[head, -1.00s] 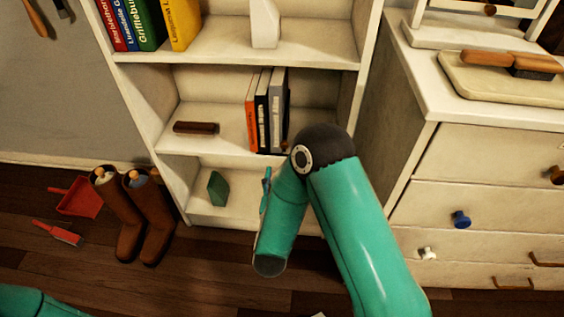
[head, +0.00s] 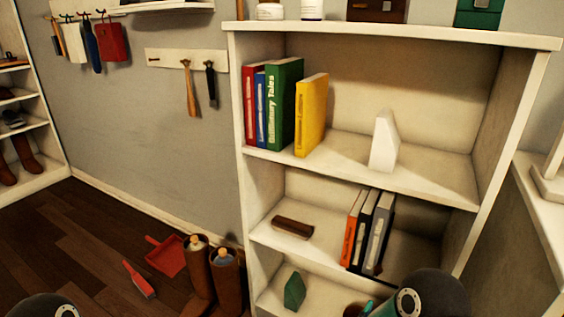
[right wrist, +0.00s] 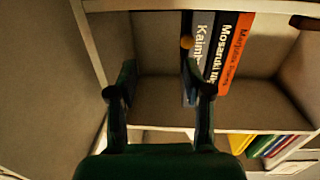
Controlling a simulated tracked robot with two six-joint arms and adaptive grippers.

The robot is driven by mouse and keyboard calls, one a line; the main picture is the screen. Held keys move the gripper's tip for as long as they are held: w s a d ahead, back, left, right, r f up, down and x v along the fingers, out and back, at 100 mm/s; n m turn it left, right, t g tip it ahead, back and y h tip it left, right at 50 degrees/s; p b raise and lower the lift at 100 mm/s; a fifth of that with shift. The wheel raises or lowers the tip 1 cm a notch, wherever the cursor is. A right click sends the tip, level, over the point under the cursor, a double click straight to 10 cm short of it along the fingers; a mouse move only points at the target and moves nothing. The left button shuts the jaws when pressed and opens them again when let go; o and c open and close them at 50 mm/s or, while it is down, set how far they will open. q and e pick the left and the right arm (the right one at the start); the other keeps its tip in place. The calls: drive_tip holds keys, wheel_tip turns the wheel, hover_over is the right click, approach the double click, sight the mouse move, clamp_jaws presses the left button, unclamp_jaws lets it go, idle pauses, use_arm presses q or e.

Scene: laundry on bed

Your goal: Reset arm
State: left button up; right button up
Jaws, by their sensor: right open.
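My right gripper (right wrist: 158,78) is open in the right wrist view, with nothing seen between its two dark green fingers. It points at the middle shelf of the bookcase, and its right finger overlaps the grey book (right wrist: 201,50). I cannot tell whether it touches the book. In the head view only part of my right arm shows at the bottom right, and that gripper is not clearly visible. Only a dark joint of my left arm shows at the bottom left corner; the left gripper is out of the picture.
The white bookcase (head: 238,95) holds red, blue, green and yellow books (head: 312,112) above, and orange, black and grey books (head: 379,235) below. A brown block (head: 293,227) lies beside them. Brown boots (head: 226,282) and a red dustpan (head: 166,256) stand on the floor.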

drive_tip(key=s+a+f+n+g+y, duration=0.1)
drive_tip(key=s+f+g+y, duration=0.1)
drive_tip(key=f+y, duration=0.35)
drive_tip(key=s+f+g+y, duration=0.2)
drive_tip(key=f+g, duration=0.1)
drive_tip(key=f, duration=0.6)
drive_tip(key=s+a+f+n+g+y, duration=0.2)
drive_tip(key=s+a+f+g+y, duration=0.15)
drive_tip(key=s+a, duration=0.35)
drive_tip(key=s+a+f+n+g+y, duration=0.25)
drive_tip(key=s+a+g, duration=0.25)
drive_tip(key=s, duration=0.4)
wheel_tip(320, 180, up, 31)
drive_tip(key=p, duration=3.2)
drive_tip(key=shift+y, duration=0.45)
